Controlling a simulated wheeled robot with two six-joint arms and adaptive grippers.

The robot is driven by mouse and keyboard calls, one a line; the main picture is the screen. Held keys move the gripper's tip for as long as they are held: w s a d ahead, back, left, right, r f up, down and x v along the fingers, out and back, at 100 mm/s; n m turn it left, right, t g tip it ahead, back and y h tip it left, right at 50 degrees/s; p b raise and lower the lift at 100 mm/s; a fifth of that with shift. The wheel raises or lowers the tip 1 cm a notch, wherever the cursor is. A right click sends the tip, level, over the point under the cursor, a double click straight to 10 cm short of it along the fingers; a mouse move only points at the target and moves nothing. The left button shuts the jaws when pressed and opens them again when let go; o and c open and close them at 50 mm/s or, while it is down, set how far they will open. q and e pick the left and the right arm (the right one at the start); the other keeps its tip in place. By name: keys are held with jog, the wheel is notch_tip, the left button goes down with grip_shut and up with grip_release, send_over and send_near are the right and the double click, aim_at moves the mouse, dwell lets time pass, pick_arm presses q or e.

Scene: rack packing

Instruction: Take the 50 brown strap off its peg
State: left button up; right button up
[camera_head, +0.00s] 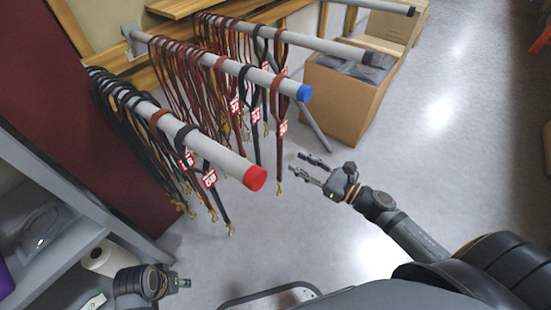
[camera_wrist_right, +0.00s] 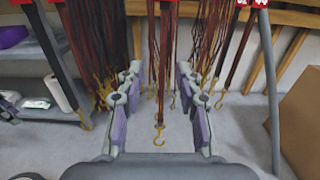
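The brown strap (camera_head: 279,160) with a red tag that seems to read 50 hangs outermost on the blue-capped peg (camera_head: 285,85), its brass hook at the bottom. My right gripper (camera_head: 298,161) is open and empty, just right of the strap's lower part and apart from it. In the right wrist view a brown strap (camera_wrist_right: 161,70) with a brass hook hangs in line between the open fingers (camera_wrist_right: 160,90); its tag is cut off at the top edge. My left gripper (camera_head: 184,283) is low at the left, far from the pegs; its finger opening is unclear.
Dark and brown straps with tags (camera_head: 256,116) hang close behind on the same peg. A red-capped peg (camera_head: 235,162) with dark straps is nearer, a black-capped peg (camera_head: 335,48) farther. A cardboard box (camera_head: 340,100) stands behind. The floor to the right is clear.

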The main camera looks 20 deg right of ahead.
aim_at(282, 153)
jog(key=shift+w+a, duration=0.3)
jog(key=shift+w, duration=0.25)
jog(key=shift+f+p+x, duration=0.15)
jog(key=shift+p+x, duration=0.1)
jog(key=shift+x, duration=1.5)
jog(key=shift+f+p+x, duration=0.2)
jog(key=shift+p+x, duration=0.05)
jog(key=shift+x, duration=1.45)
grip_shut()
